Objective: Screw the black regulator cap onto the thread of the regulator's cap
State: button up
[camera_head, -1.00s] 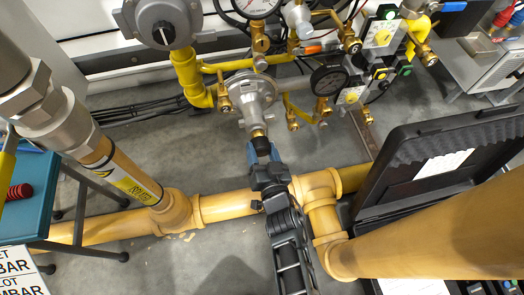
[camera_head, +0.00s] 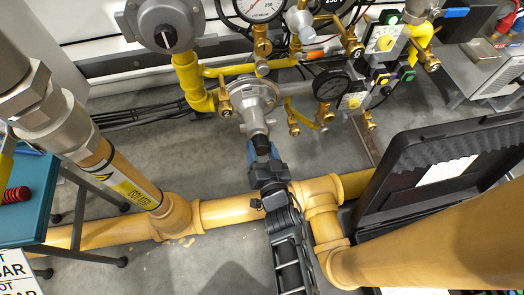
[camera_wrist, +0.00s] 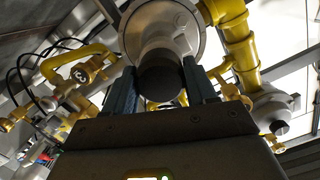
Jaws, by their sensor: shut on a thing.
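The grey regulator (camera_head: 247,92) hangs on the pipework at upper middle, its neck (camera_head: 256,122) pointing down towards my arm. It also shows in the wrist view (camera_wrist: 160,35), straight ahead of my gripper. My gripper (camera_head: 262,150) is at the lower end of this neck. In the wrist view, the two blue-grey fingers (camera_wrist: 158,92) are shut on the sides of the dark round regulator cap (camera_wrist: 160,80). The cap lines up with the neck and appears to meet its end. The contact face and thread are hidden, so I cannot tell how far the cap is engaged.
Yellow pipes (camera_head: 194,82), a black gauge (camera_head: 330,84) and brass valves (camera_head: 294,122) surround the regulator. A large yellow floor pipe (camera_head: 228,209) runs below my arm. An open black case (camera_head: 440,165) stands to the right.

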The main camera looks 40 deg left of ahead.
jog(key=shift+w+a, duration=0.35)
jog(key=shift+a, duration=0.1)
jog(key=o, duration=1.2)
jog(key=c, duration=1.2)
jog(key=m, duration=0.3)
jog(key=shift+w+d+m+y, duration=0.1)
jog(key=shift+d+m+y, duration=0.05)
jog(key=shift+m+y, duration=0.2)
jog(key=m, duration=0.3)
jog(key=shift+g+y, duration=0.25)
jog(key=shift+g, duration=0.05)
jog(key=m, duration=0.4)
jog(key=shift+m+y, duration=0.25)
jog(key=shift+y, duration=0.15)
jog(key=m, duration=0.4)
